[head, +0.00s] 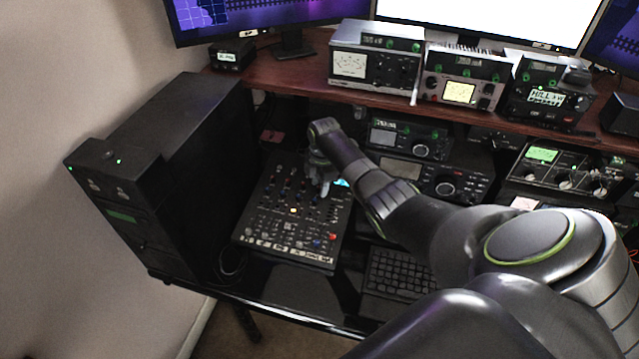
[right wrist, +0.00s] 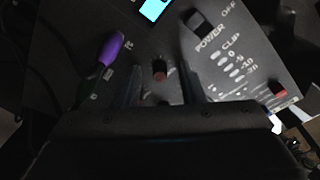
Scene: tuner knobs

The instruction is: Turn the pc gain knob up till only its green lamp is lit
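A dark mixer (head: 252,228) lies on the lower desk in the head view. My right gripper (head: 325,188) points down over its upper right part. In the right wrist view, a small dark red knob (right wrist: 159,70) stands between the two fingertips of my right gripper (right wrist: 161,76), with a gap showing on each side, so the gripper looks open around it. I cannot read a label naming this knob as pc gain. Lamps beside the CLIP scale (right wrist: 236,67) look pale; I cannot tell a lit green one. My left gripper is not in view.
A purple-sleeved plug (right wrist: 110,50), a grey power switch (right wrist: 199,24) and another red knob (right wrist: 278,89) are near the fingers. A lit cyan display (right wrist: 154,9) is above. A black computer tower (head: 165,150) stands left of the mixer; a keyboard (head: 398,275) lies to its right.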

